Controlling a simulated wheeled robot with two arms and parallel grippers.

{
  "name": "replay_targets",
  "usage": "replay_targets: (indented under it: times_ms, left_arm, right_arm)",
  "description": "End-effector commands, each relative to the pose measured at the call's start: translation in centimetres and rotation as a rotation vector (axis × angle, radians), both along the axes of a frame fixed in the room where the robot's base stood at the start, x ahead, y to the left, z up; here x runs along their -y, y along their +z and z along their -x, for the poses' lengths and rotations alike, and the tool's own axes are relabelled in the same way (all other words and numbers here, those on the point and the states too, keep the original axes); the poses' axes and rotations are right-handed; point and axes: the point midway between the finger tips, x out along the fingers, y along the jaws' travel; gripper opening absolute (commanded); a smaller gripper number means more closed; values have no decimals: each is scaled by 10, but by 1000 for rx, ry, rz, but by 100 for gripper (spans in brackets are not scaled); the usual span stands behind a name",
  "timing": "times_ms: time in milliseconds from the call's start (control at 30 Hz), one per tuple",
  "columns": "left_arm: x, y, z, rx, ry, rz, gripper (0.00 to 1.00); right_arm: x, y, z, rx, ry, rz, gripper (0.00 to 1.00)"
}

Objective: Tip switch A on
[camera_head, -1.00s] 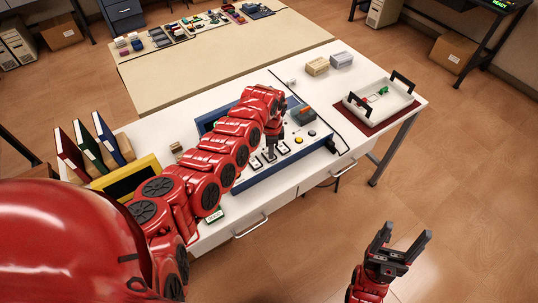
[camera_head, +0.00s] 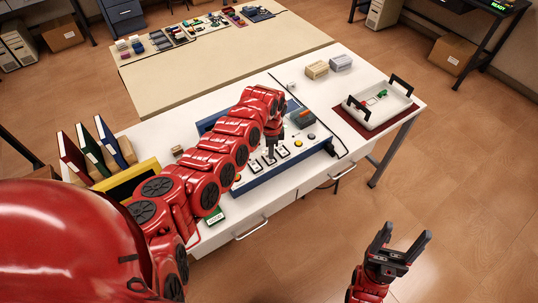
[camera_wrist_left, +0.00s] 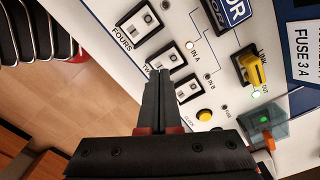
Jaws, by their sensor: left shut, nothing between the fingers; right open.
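The blue-and-white switch panel (camera_head: 262,178) lies on the white table. No switch is legibly marked A; the letters IN A stand beside a small lamp. My left gripper (camera_head: 270,155) is shut and empty, its fingertips (camera_wrist_left: 166,72) over the switch row; contact cannot be told. My right gripper (camera_head: 402,242) is open and empty, off the table's front.
A yellow button (camera_wrist_left: 204,115), a yellow link plug (camera_wrist_left: 255,70) and a green-lit box (camera_wrist_left: 264,122) sit on the panel near the switches. A white tray (camera_head: 375,119) with black handles stands at the table's right. Binders (camera_head: 88,147) stand at the left.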

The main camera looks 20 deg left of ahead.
Motion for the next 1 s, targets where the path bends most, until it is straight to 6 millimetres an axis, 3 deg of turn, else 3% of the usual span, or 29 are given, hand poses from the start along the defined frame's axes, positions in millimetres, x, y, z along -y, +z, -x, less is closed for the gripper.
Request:
replay_targets:
  times_ms: [33,467,1000]
  left_arm:
    - [0,9,0,0,0,0,0]
    - [0,45,0,1,0,0,0]
    - [0,45,0,1,0,0,0]
  right_arm:
    - [0,9,0,0,0,0,69]
    - [0,40,0,0,0,0,69]
    - [0,40,0,0,0,0,69]
